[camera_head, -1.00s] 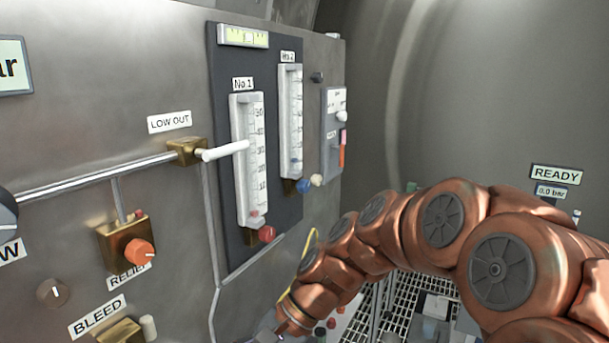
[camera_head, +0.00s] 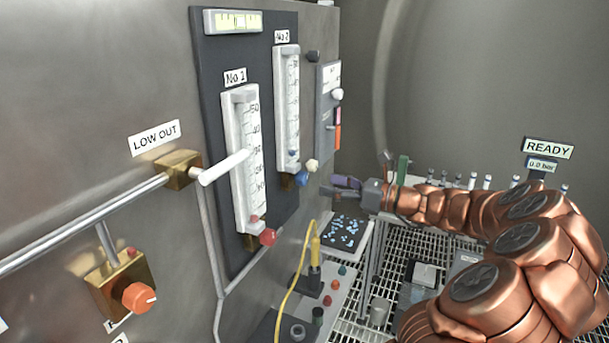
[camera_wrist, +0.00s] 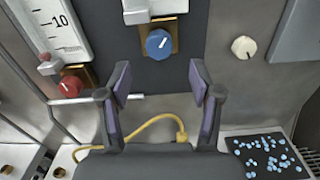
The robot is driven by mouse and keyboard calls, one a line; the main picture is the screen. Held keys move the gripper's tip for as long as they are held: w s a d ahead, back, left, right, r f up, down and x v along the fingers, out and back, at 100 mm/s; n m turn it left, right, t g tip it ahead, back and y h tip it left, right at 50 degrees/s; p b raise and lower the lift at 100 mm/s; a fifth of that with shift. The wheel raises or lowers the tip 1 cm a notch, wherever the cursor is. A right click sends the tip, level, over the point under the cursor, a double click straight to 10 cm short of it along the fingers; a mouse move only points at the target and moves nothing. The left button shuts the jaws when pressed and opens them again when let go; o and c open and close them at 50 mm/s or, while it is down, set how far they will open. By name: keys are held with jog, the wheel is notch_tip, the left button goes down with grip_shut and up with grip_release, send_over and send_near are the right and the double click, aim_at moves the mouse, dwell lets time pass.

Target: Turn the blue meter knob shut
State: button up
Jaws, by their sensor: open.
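The blue meter knob (camera_head: 302,178) sits at the foot of the No 2 meter (camera_head: 288,110) on the dark panel. In the wrist view the blue knob (camera_wrist: 159,44) has a white pointer line tilted up to the right. My gripper (camera_head: 340,186) is to the right of the knob in the head view, at about its height. In the wrist view my gripper (camera_wrist: 160,85) is open, its two purple-faced fingers apart with nothing between them. The knob lies beyond the fingertips, roughly centred between them and not touched.
A red knob (camera_wrist: 72,86) is left of the blue one under the No 1 meter, and a cream knob (camera_wrist: 244,47) is to its right. A white lever (camera_head: 225,167) sticks out. A yellow cable (camera_head: 296,275) hangs below. A dark tray (camera_head: 327,242) holds blue bits.

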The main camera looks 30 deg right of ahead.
aim_at(307, 180)
jog(key=p+x, duration=0.1)
jog(key=x, duration=0.5)
jog(key=shift+w+a+p, duration=0.15)
jog(key=shift+w+p, duration=0.05)
jog(key=shift+p, duration=0.1)
jog(key=c, duration=1.1)
